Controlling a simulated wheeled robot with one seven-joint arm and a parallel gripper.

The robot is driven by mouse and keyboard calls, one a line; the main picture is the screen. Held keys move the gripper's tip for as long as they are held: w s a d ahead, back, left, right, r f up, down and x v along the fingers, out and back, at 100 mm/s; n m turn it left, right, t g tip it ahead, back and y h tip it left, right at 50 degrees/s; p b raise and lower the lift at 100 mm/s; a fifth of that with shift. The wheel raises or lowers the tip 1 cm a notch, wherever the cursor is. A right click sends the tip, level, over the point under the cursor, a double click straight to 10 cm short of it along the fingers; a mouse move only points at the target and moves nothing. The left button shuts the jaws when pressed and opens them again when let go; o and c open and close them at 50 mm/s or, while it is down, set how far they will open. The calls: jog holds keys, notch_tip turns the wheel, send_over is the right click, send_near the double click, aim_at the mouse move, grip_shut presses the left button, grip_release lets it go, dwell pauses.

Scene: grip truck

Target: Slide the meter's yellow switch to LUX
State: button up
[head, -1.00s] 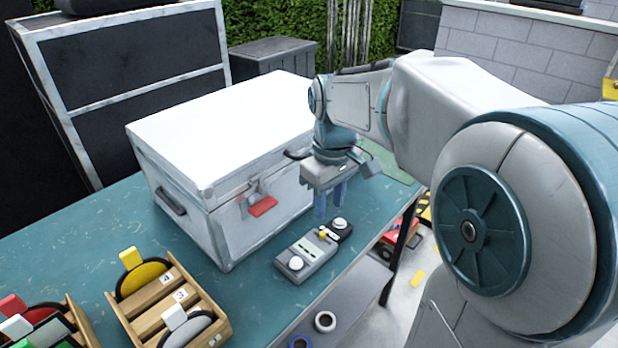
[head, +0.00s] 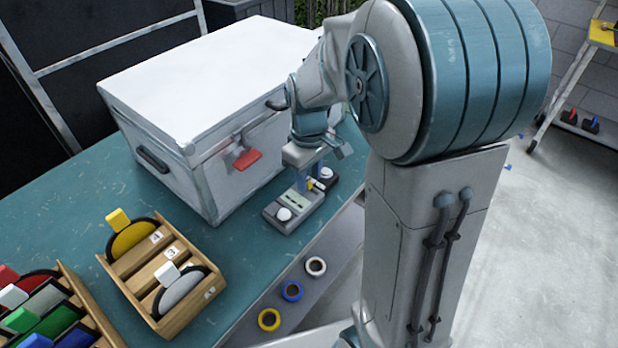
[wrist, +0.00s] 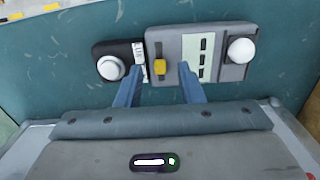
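The grey light meter (head: 296,206) lies on the teal table in front of the white case, with a white dome at one end and a black part with a white knob at the other. In the wrist view, the meter (wrist: 214,82) shows a display strip with dark marks. Its yellow switch (wrist: 160,67) sits in a slot beside a small white label strip. My gripper (wrist: 156,72) is open, its blue fingers apart on either side of the yellow switch, not visibly touching it. In the head view, my gripper (head: 309,180) is over the meter and partly hides the switch (head: 312,185).
A white case (head: 220,90) with a red latch stands close behind the meter. A wooden rack (head: 160,285) with discs is at the left, beside another with coloured tabs. Several tape rings (head: 292,291) lie on a lower shelf past the table's front edge.

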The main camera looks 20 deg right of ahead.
aim_at(317, 193)
jog(key=shift+f, duration=0.55)
grip_shut()
jog(key=shift+s+d, duration=0.7)
jog(key=shift+s, duration=0.25)
grip_release()
notch_tip(317, 193, up, 14)
jog(key=shift+p, duration=0.4)
